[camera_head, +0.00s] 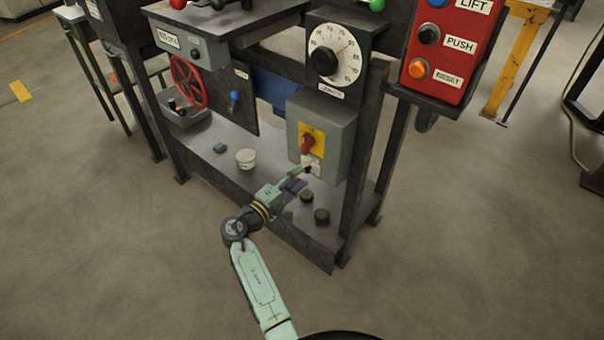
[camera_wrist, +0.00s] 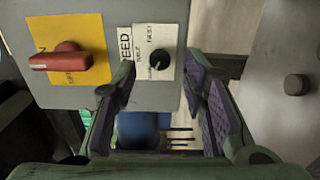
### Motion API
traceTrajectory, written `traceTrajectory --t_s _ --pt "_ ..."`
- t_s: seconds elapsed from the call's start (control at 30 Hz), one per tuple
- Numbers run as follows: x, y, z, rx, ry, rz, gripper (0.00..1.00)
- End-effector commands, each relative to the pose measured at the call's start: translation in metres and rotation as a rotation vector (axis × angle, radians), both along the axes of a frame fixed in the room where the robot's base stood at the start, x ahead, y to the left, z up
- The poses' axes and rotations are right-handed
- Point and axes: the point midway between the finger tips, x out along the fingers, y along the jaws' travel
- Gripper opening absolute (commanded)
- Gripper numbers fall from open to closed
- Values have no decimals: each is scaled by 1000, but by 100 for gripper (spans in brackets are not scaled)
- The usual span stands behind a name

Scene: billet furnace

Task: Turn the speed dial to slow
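The speed dial (camera_wrist: 159,61) is a small black knob on a white label plate (camera_wrist: 142,38) on the front of a grey box. The visible lettering reads like "EED" and "FAST"; the rest is hard to read. A small light mark shows on the knob, but I cannot tell its exact setting. My gripper (camera_wrist: 160,80) is open, with its two purple-padded fingers apart on either side below the dial. In the head view, my gripper (camera_head: 299,178) is at the lower front of the grey box (camera_head: 337,130), and its fingers partly hide the dial plate.
A red rotary switch (camera_wrist: 62,60) on a yellow plate sits left of the dial. A frame post (camera_head: 363,165) stands right of the box.

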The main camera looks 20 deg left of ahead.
Motion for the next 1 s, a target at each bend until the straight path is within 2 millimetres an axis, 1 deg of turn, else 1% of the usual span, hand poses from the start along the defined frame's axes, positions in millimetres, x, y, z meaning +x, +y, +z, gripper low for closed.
traceTrajectory --t_s 0.03,0.2,0.3,0.4,0.5,0.6,1.0 --pt "-11 5 -1 0 1 5 39" --pt "-46 18 -1 0 1 5 39" --pt "-63 24 0 1 1 4 39" --pt "-75 28 -1 1 2 3 39" --pt "-82 30 0 0 1 2 39" --pt "-85 31 0 0 0 2 39" --pt "-84 31 0 0 1 1 39"
